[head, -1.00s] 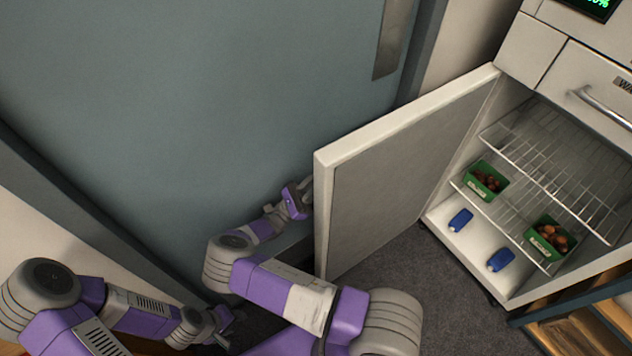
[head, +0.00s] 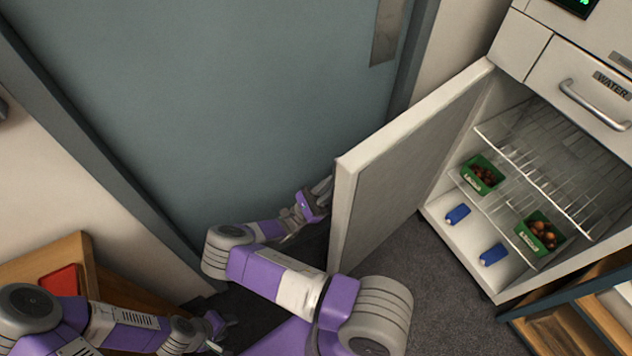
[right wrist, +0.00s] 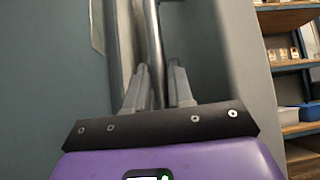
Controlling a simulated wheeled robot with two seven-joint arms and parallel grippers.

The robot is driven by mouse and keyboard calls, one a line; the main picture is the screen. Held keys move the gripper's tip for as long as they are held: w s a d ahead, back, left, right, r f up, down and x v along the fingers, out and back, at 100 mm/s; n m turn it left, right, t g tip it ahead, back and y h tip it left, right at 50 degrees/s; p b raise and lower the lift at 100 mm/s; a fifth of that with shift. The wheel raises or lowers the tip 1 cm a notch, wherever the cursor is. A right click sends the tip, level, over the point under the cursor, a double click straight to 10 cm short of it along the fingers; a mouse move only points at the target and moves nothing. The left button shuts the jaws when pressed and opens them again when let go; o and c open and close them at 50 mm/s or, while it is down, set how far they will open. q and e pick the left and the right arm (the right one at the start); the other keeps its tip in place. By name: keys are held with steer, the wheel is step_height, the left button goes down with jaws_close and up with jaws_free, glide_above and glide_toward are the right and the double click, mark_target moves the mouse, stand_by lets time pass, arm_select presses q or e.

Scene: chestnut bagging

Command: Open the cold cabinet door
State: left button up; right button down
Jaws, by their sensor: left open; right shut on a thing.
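The cold cabinet door (head: 405,165) stands wide open, with its inner face and top edge showing in the head view. The cold cabinet (head: 503,72) is open to view, with wire shelves inside. My right gripper (head: 325,190) is at the free edge of the door, partly hidden behind it. In the right wrist view, my right gripper (right wrist: 157,85) is shut on the upright metal door handle (right wrist: 152,45). My left gripper (head: 222,335) is open and empty, low at the lower left, away from the door.
Green punnets (head: 483,174) of chestnuts and blue packs (head: 457,214) are inside the cabinet. A drawer marked WATER (head: 570,75) is above. A blue-grey room door (head: 200,90) is behind my arms. A wooden unit (head: 40,262) with a red item stands at left. Floor (head: 425,285) is clear before the cabinet.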

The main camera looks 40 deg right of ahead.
steer(key=shift+w+d, duration=0.1)
steer(key=c, duration=1.1)
jaws_free()
steer(key=shift+o, duration=0.2)
steer(key=shift+f, duration=0.1)
steer(key=v, duration=0.7)
steer(key=shift+a, duration=0.25)
steer(key=shift+w+f, duration=0.1)
